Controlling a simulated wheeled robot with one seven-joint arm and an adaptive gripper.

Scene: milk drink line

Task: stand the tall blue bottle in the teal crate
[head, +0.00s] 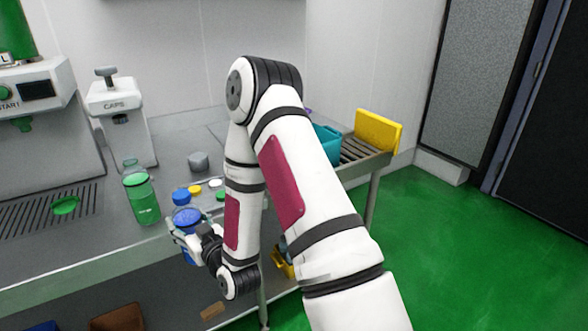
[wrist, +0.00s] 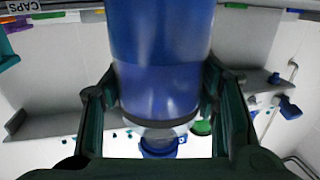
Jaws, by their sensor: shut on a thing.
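The tall blue bottle (head: 188,217) is at the front edge of the steel counter in the head view, partly hidden by my gripper (head: 186,237). In the wrist view its blue body (wrist: 160,70) fills the middle, with one finger of my gripper (wrist: 160,105) on each side. My gripper is shut on the bottle. I cannot tell its exact tilt or whether it touches the counter edge. The teal crate (head: 327,144) is behind my arm at the right end of the counter; its inside and most of its walls are hidden.
A green bottle (head: 142,198) stands left of my gripper. Caps, including a yellow cap (head: 195,189), and a grey cylinder (head: 199,161) lie behind. A caps machine (head: 119,112) stands at the back. A yellow panel (head: 378,131) rises beside the crate. Green floor is clear at right.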

